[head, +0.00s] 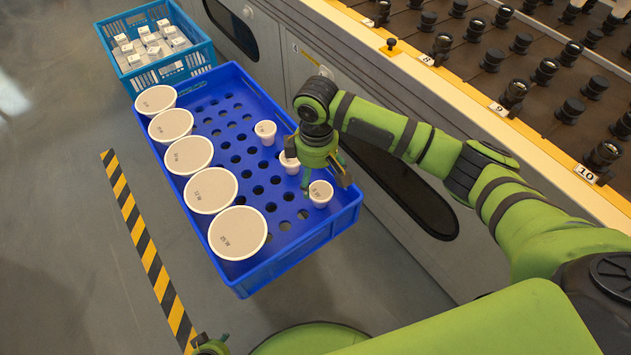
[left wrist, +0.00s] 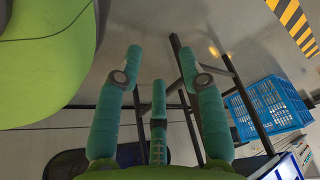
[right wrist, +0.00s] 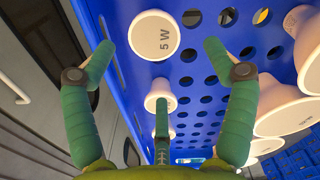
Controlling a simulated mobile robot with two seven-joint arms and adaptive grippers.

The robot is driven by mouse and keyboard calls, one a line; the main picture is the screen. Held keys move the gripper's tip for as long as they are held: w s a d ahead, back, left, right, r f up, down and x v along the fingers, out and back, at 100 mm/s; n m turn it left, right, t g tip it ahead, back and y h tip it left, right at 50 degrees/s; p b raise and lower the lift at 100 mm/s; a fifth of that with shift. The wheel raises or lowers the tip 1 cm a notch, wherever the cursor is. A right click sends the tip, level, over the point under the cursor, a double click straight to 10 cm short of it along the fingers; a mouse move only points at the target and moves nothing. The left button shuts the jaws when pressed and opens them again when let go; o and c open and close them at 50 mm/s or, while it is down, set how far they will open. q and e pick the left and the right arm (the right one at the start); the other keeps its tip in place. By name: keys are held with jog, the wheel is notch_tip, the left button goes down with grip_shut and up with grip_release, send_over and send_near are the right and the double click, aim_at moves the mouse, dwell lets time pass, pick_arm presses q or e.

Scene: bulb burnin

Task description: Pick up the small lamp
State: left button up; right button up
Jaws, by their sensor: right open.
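Three small white lamps stand in a row along the right side of the blue crate (head: 292,262): a near one (head: 320,194), a middle one (head: 290,163) partly hidden by my gripper, and a far one (head: 265,132). My right gripper (head: 325,175) is open and empty above the near lamp. In the right wrist view the near lamp, marked "5 W" (right wrist: 154,36), shows between the spread fingertips, apart from them. My left gripper (left wrist: 160,66) is open and empty, away from the crate; only a bit shows at the bottom of the head view (head: 210,346).
Several large white lamps (head: 212,190) line the crate's left side. A teal crate (head: 112,58) with small white boxes stands behind it. The bench with numbered sockets (head: 470,70) runs along the right. Striped tape (head: 145,240) crosses the open floor at left.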

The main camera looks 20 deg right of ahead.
aim_at(321, 191)
jog(key=shift+s+d+f, duration=0.1)
jog(key=shift+s+f, duration=0.05)
jog(key=shift+f, duration=0.35)
jog(key=shift+s+d+f, duration=0.1)
jog(key=shift+s+f, duration=0.05)
jog(key=shift+f, duration=0.3)
jog(key=f, duration=0.1)
jog(key=f+b, duration=0.1)
jog(key=f, duration=0.2)
jog(key=shift+d+f+b, duration=0.25)
jog(key=shift+f+b, duration=0.05)
jog(key=c, duration=1.3)
